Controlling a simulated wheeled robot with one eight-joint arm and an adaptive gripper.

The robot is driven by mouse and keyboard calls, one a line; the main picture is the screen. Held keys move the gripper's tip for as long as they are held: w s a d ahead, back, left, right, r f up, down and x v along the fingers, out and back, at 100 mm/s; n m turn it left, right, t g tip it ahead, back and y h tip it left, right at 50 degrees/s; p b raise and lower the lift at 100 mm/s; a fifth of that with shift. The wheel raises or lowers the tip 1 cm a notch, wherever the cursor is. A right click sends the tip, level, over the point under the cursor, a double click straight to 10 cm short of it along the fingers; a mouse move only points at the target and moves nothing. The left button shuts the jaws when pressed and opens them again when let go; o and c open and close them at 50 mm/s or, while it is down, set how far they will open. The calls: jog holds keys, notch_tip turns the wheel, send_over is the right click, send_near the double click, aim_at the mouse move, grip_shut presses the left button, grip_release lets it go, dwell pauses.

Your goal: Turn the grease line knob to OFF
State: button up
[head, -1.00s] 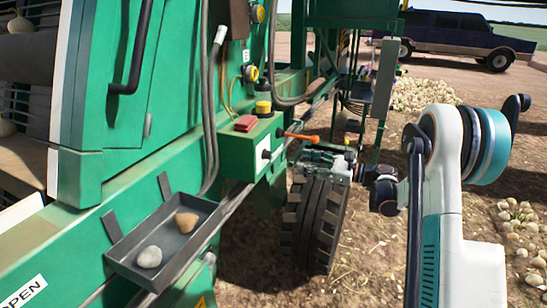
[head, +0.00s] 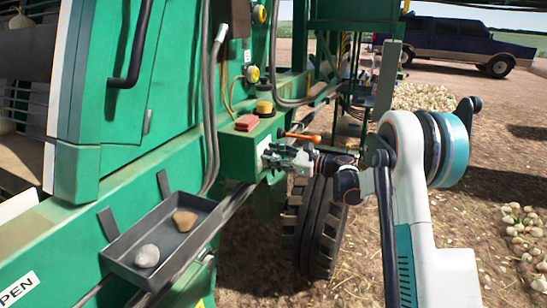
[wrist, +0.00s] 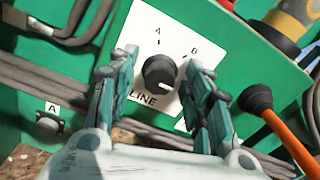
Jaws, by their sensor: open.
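A pale mark shows at the knob's lower right edge. No OFF label is readable; my fingers cover parts of the plate. My gripper (wrist: 163,66) is open in the wrist view, with one finger on each side of the knob and gaps visible between. Whether the fingertips reach its depth I cannot tell. In the head view my gripper (head: 272,157) is at the box face and hides the knob.
An orange lever (wrist: 285,135) with a black boot is close right of my gripper. A push button (wrist: 47,123) labelled A is at lower left. A grey tray (head: 125,262) with two stones, hoses (head: 209,110) and a tyre (head: 315,225) are nearby.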

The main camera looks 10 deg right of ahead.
jog(key=shift+c, duration=0.6)
jog(key=c, duration=0.9)
jog(key=shift+c, duration=0.2)
